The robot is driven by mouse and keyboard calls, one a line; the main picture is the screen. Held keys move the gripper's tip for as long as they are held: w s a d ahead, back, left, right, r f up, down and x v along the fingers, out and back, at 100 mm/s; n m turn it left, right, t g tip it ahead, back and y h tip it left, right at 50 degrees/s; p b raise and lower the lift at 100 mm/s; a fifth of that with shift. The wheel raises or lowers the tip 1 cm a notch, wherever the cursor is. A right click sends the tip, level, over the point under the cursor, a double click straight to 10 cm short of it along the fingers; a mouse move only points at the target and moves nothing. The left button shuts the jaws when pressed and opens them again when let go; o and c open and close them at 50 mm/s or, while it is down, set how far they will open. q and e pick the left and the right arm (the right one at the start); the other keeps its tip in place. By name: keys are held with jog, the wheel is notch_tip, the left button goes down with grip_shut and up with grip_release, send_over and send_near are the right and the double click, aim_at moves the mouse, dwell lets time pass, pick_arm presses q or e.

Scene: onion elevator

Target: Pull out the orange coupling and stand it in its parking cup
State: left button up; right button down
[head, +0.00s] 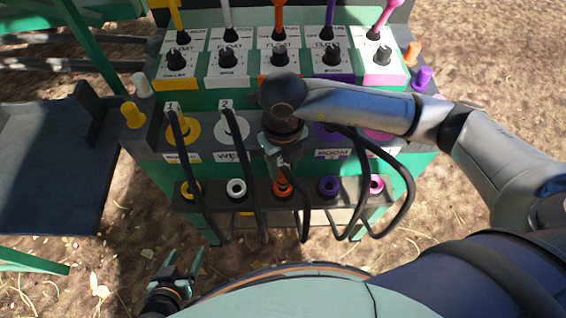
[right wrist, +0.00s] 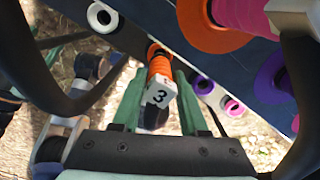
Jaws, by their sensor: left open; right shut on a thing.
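The orange coupling (right wrist: 161,68), with a white label marked 3, sits between the green fingers of my right gripper (right wrist: 155,100) in the right wrist view. The gripper is shut on it. In the head view my right gripper (head: 284,153) hangs over the orange parking cup (head: 284,187) in the lower rack and hides most of the coupling. The coupling's far end lines up with that cup's place in the row; whether it is fully seated cannot be told. The orange socket disc (right wrist: 213,34) shows above the rack. My left gripper (head: 183,262) is open and empty at the lower left.
The lower rack (head: 258,190) also holds yellow, white (head: 236,188), purple (head: 328,186) and pink (head: 376,184) cups. Black hoses (head: 399,190) loop in front of it. Levers and knobs stand above. A dark tray (head: 50,165) is at left.

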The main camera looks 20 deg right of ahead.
jog(key=shift+f+b, duration=1.55)
jog(key=shift+b, duration=0.15)
dwell(0.9)
dwell(0.5)
jog(key=shift+c, duration=1.8)
grip_release()
jog(key=shift+o, duration=0.4)
jog(key=shift+o, duration=1.4)
jog(key=shift+r+p, duration=2.4)
jog(key=shift+r, duration=1.1)
